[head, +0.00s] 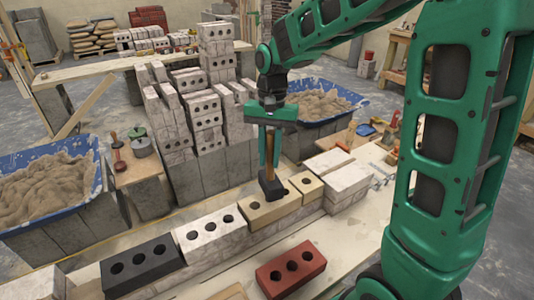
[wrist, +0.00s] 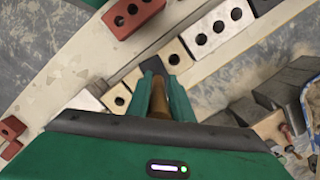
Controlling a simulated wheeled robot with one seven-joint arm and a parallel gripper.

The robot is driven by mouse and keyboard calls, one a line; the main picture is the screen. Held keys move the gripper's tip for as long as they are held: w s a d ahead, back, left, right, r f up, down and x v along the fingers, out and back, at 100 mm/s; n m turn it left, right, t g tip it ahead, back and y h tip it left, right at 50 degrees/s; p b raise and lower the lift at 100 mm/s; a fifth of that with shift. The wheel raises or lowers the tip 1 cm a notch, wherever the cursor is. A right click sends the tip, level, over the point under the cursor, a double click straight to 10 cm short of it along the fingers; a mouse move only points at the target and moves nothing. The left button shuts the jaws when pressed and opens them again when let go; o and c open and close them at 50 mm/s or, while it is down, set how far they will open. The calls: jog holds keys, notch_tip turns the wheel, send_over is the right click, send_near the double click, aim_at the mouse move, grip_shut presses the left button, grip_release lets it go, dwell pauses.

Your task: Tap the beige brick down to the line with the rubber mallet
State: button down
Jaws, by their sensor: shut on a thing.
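My gripper (head: 269,158) is shut on the wooden handle of the rubber mallet, which hangs upright with its dark head (head: 273,187) at the bottom. The wrist view also shows the handle (wrist: 160,103) between the green fingers, with the head (wrist: 150,72) beyond. The beige brick (head: 267,214) lies in the row on the wall, under the mallet head. Beige surface with a hole shows on both sides of the head; its middle is hidden. I cannot tell whether the head touches it. I cannot clearly make out the line.
A white three-hole brick (head: 211,233) and a black brick (head: 142,267) continue the row to the left; pale blocks (head: 338,178) stand right. A red brick (head: 291,272) lies in front. Mortar tubs (head: 47,190) (head: 322,101) and a brick stack (head: 203,108) stand behind.

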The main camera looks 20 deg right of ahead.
dwell(0.4)
notch_tip(320, 180, down, 4)
notch_tip(320, 180, up, 5)
jog(key=shift+f, duration=0.7)
dwell(0.5)
jog(key=shift+r, duration=0.4)
dwell(0.4)
jog(key=shift+f, duration=0.1)
dwell(1.1)
jog(key=shift+f, duration=0.4)
